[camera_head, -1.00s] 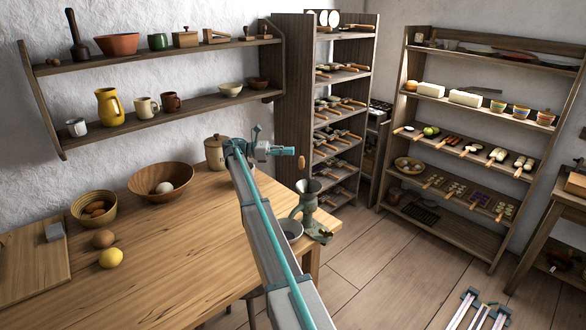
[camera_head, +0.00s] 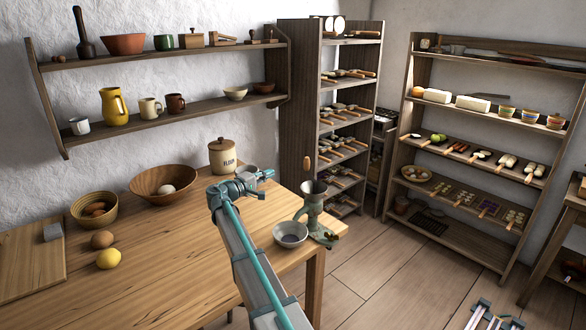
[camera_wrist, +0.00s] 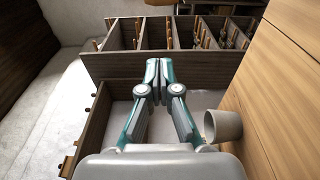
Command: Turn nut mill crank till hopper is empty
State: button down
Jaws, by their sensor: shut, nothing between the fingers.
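The grey-green nut mill (camera_head: 312,212) stands at the right end of the table, with its flared hopper (camera_head: 314,187) on top. The hopper's contents are too small to make out. A wooden knob (camera_head: 307,162), apparently the crank handle, shows above the hopper; the crank arm cannot be made out. A pale bowl (camera_head: 290,234) with something dark inside sits left of the mill's foot. My gripper (camera_head: 267,174) is shut and empty, left of the hopper and apart from the knob. Its closed fingertips show in the wrist view (camera_wrist: 158,66), where I cannot make out the mill.
A flour jar (camera_head: 222,156) and a grey cup (camera_head: 247,170) stand behind my gripper; a similar cup (camera_wrist: 223,123) is close right of the fingers in the wrist view. A tall shelf (camera_head: 296,120) stands behind the mill.

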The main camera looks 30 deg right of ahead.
jog(key=s+p+x, duration=0.2)
jog(key=p+x, duration=0.2)
jog(key=x, duration=0.8)
jog(key=shift+s+d, duration=0.25)
jog(key=shift+d, duration=0.55)
